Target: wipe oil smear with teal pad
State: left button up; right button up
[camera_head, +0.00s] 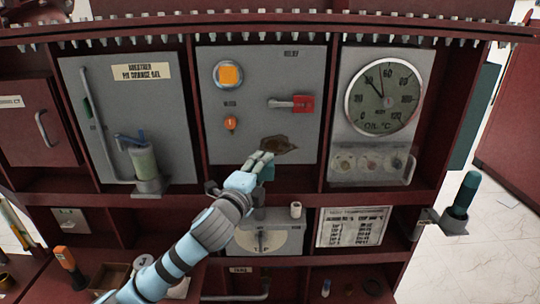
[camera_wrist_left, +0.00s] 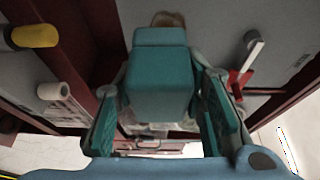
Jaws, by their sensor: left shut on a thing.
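The oil smear (camera_head: 278,145) is a dark brown irregular patch low on the grey middle panel. My left gripper (camera_head: 260,165) reaches up from below, its fingers just under and left of the smear. It is shut on the teal pad (camera_wrist_left: 160,75), a block that sits between the two fingers in the left wrist view. In the head view only a small part of the pad (camera_head: 268,173) shows beside the fingers. A tan-brown patch (camera_wrist_left: 167,19) shows just beyond the pad in the wrist view. Whether the pad touches the panel, I cannot tell. My right gripper is out of view.
The middle panel (camera_head: 220,140) carries an orange button (camera_head: 229,75), an orange knob (camera_head: 231,123) and a red-tagged lever (camera_head: 303,103) above the smear. A dark red ledge (camera_head: 330,199) runs below it. A round gauge (camera_head: 384,97) is at right.

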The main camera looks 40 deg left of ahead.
pick_arm(q)
jog(key=shift+w+d+r, duration=0.1)
jog(key=shift+w+d, duration=0.15)
jog(key=shift+w, duration=0.05)
jog(key=shift+w+a, duration=0.15)
jog(key=shift+w, duration=0.1)
jog(key=w+a+b, duration=0.1)
jog(key=w+a, duration=0.2)
jog(key=shift+a+r+b, duration=0.15)
jog(key=shift+b, duration=0.15)
jog(key=shift+s, duration=0.15)
jog(key=shift+w+a+p, duration=0.35)
jog(key=shift+w+a, duration=0.25)
jog(key=shift+w, duration=0.2)
jog(key=shift+d, duration=0.1)
